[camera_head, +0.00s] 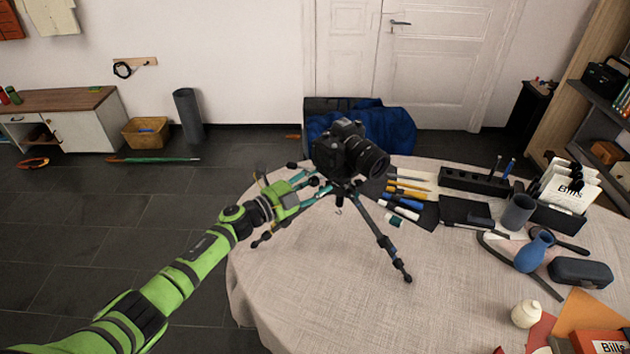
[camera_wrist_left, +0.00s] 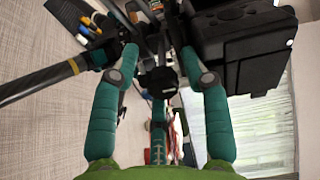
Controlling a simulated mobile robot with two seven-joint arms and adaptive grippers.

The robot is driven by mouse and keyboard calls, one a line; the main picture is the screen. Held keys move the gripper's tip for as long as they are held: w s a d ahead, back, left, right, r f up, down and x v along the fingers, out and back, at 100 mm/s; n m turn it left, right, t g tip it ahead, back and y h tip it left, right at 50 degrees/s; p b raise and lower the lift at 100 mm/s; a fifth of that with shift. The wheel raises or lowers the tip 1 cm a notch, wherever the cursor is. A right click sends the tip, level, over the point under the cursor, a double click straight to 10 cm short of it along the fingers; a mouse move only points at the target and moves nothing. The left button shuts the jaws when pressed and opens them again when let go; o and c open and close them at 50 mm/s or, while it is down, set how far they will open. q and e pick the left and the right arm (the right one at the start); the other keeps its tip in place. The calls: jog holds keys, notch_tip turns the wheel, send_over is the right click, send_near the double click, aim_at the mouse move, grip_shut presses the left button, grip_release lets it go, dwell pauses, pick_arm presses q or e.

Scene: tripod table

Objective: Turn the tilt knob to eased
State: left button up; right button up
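A black camera (camera_head: 350,150) sits on a small tripod (camera_head: 385,245) with dark legs on the round table. My left gripper (camera_head: 314,188), with teal fingers, reaches in from the left to the tripod head just below the camera. I cannot tell for sure that this is the tilt knob, and no setting marks can be read. My right gripper is in neither view.
The table (camera_head: 320,290) has free cloth in front of the tripod. Pens and markers (camera_head: 403,200), a black organiser (camera_head: 470,182), a grey cup (camera_head: 517,212), a blue blower (camera_head: 534,250) and a dark case (camera_head: 580,272) stand to the right.

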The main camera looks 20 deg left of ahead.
pick_arm(q)
jog(key=shift+a+r, duration=0.1)
jog(key=shift+r, duration=0.05)
jog(key=v, duration=0.7)
jog(key=shift+s+a, duration=0.2)
jog(key=shift+s, duration=0.2)
